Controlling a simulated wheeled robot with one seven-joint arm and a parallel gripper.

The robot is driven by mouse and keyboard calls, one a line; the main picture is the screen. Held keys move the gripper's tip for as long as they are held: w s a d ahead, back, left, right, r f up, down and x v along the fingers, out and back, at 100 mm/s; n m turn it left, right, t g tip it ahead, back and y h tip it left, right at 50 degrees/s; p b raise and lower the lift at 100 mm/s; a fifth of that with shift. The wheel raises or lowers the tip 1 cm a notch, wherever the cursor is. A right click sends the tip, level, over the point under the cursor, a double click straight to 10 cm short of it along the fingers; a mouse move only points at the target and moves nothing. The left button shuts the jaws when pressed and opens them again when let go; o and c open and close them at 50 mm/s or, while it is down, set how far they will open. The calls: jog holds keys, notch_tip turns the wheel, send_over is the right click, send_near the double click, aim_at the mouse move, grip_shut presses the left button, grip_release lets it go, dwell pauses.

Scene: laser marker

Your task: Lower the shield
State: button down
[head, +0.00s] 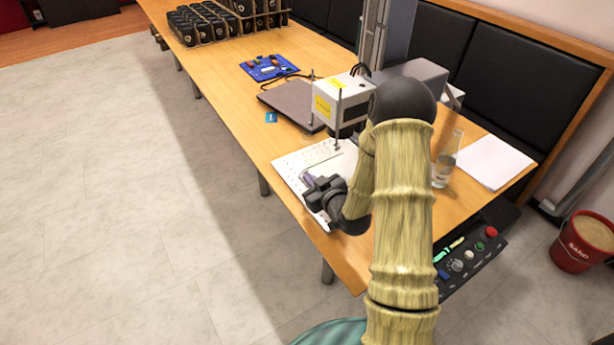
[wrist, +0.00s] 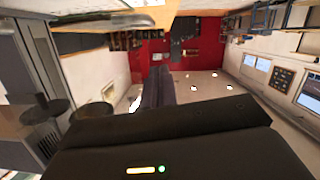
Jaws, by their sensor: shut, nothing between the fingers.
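The laser marker (head: 343,98) is a white box head with yellow labels, held on a grey column above a white perforated work plate (head: 292,163). Thin upright rods (head: 338,120) stand at the front of the head. I cannot clearly make out the shield; it may be clear or hidden behind my arm. My gripper (head: 309,182) is shut and empty, low over the plate's near part, in front of and below the marker head. In the wrist view my gripper's dark fingers (wrist: 157,88) are together with nothing between them.
A closed laptop (head: 292,103), a blue board (head: 268,67) and a rack of black items (head: 225,20) lie farther along the table. A glass bottle (head: 446,160) and white paper (head: 493,162) are to the right. A control panel (head: 470,250) hangs at the near edge.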

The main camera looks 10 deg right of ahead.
jog(key=v, duration=0.7)
jog(key=shift+b, duration=0.4)
jog(key=shift+w+a+r, duration=0.1)
jog(key=s+a+r+m+g+h+p, duration=0.2)
jog(key=s+r+g+p, duration=0.3)
jog(key=s+r, duration=0.3)
jog(key=s+a+r+m+g+h+p, duration=0.1)
jog(key=s+r+m+g+h+p, duration=0.1)
jog(key=s+r+g+p, duration=0.3)
jog(key=s+r+m+g, duration=0.1)
jog(key=s+r+g, duration=0.1)
jog(key=s+r, duration=0.1)
jog(key=shift+s+a, duration=0.4)
jog(key=shift+s, duration=0.45)
